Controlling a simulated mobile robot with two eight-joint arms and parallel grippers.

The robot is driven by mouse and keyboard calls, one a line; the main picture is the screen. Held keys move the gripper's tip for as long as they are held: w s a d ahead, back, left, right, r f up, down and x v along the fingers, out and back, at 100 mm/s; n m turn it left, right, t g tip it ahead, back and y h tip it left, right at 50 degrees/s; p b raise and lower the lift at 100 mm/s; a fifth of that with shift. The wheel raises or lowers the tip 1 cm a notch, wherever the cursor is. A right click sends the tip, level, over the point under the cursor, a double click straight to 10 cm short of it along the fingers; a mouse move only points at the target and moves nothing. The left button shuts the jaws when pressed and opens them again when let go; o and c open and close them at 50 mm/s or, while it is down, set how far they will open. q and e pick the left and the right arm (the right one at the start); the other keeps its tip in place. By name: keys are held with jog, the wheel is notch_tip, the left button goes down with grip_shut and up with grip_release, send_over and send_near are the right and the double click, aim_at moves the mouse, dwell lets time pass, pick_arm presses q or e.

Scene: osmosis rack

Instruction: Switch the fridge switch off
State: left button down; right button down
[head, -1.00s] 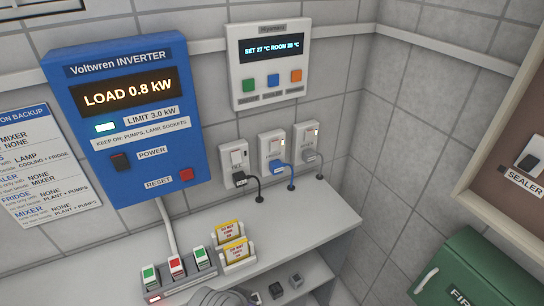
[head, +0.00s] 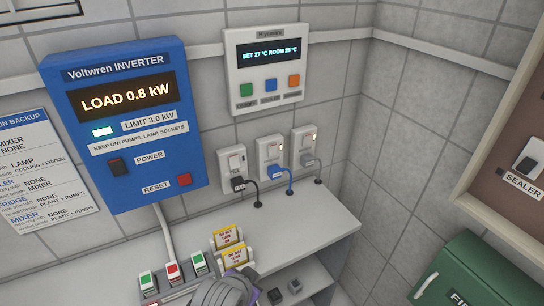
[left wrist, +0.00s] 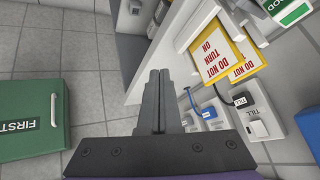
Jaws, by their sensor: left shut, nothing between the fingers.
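Three white wall sockets with rocker switches stand in a row above the shelf in the head view: a left one with a black plug (head: 231,163), a middle one with a blue plug (head: 270,151), and a right one with a grey plug (head: 304,141). Their labels are too small to read there, so I cannot tell which is the fridge's. In the left wrist view the nearest socket (left wrist: 257,122) reads TILL, with the blue plug (left wrist: 208,112) beyond it. My left gripper (left wrist: 154,78) is shut and empty, apart from the sockets. Its arm shows at the head view's bottom edge.
A blue inverter (head: 126,140) reads LOAD 0.8 kW. A white thermostat panel (head: 267,70) hangs above the sockets. Yellow DO NOT TURN ON tags (head: 227,237) and a switch strip (head: 172,285) lie below. A green first-aid box (head: 470,270) is at right.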

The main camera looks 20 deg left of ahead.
pick_arm(q)
jog(key=w+a+r+m+t, duration=0.1)
jog(key=w+r+m+t, duration=0.2)
jog(key=w+m, duration=0.2)
jog(key=w+a+r+m+t+b, duration=0.1)
jog(key=w+r+m+t, duration=0.3)
jog(key=w, duration=0.4)
jog(key=w+a+r+m+t, duration=0.3)
jog(key=w+m+t, duration=0.1)
jog(key=w+m, duration=0.2)
jog(key=shift+w+r+y+b, duration=0.15)
jog(key=shift+w+y+b, duration=0.2)
jog(key=shift+w, duration=0.4)
jog(key=p, duration=0.1)
send_near(275, 148)
jog(key=w+d, duration=0.3)
jog(key=w, duration=0.1)
jog(key=a, duration=0.1)
jog(key=w+a, duration=0.2)
jog(key=shift+a+r, duration=0.15)
jog(key=shift+r, duration=0.1)
